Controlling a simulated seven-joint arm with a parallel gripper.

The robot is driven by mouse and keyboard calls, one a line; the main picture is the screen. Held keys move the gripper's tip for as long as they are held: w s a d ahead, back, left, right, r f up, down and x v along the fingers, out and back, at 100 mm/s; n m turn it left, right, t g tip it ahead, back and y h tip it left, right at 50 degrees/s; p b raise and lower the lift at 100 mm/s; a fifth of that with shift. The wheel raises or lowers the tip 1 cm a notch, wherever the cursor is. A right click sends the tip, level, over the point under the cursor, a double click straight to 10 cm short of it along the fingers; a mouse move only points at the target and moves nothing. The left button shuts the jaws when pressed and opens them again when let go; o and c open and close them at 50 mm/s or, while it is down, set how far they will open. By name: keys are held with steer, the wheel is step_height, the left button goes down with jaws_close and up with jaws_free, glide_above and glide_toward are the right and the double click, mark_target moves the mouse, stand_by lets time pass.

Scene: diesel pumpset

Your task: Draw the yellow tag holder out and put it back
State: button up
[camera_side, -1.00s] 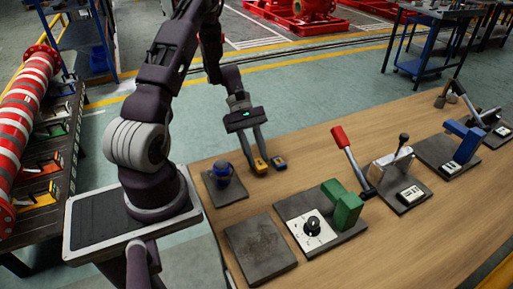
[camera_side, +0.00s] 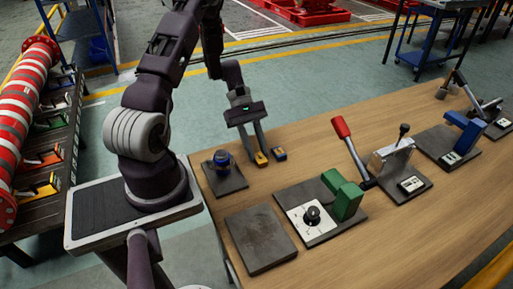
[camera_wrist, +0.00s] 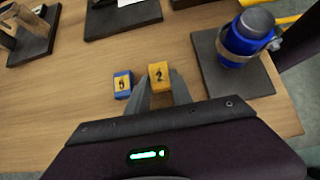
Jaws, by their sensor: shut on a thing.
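The yellow tag holder (camera_side: 261,158) is a small block at bench level, between the fingertips of my gripper (camera_side: 258,152). In the wrist view the yellow tag holder (camera_wrist: 159,74) carries a dark 2, and my gripper (camera_wrist: 161,92) is shut on it with a finger at each side. I cannot tell whether it touches the bench top. A blue tag holder (camera_side: 279,153) stands just to its right, close to but apart from it. In the wrist view the blue tag holder (camera_wrist: 122,84) carries a dark 5 and lies left of the left finger.
A dark plate with a blue round fitting (camera_side: 223,161) is left of my gripper. A bare dark plate (camera_side: 259,238), a dial plate with a green block (camera_side: 347,200) and a red-handled lever (camera_side: 352,150) stand nearer or rightward. The wooden bench top (camera_side: 300,135) is clear behind the holders.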

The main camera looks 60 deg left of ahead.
steer(key=o, duration=1.1)
steer(key=shift+c, duration=0.2)
steer(key=shift+v, duration=2.5)
steer(key=s+d+r+m+y, duration=0.15)
steer(key=d+r+m, duration=0.3)
steer(key=r, duration=0.45)
steer(key=d+r+m+y, duration=0.3)
steer(key=d+r, duration=0.2)
steer(key=r, duration=0.4)
steer(key=s+d+r+m+t+y, duration=0.4)
steer(key=s+d+r+m+t, duration=0.1)
steer(key=s+d+m, duration=0.4)
steer(key=shift+s+m+t+y, duration=0.35)
steer(key=shift+s+m, duration=0.4)
steer(key=shift+s, duration=0.2)
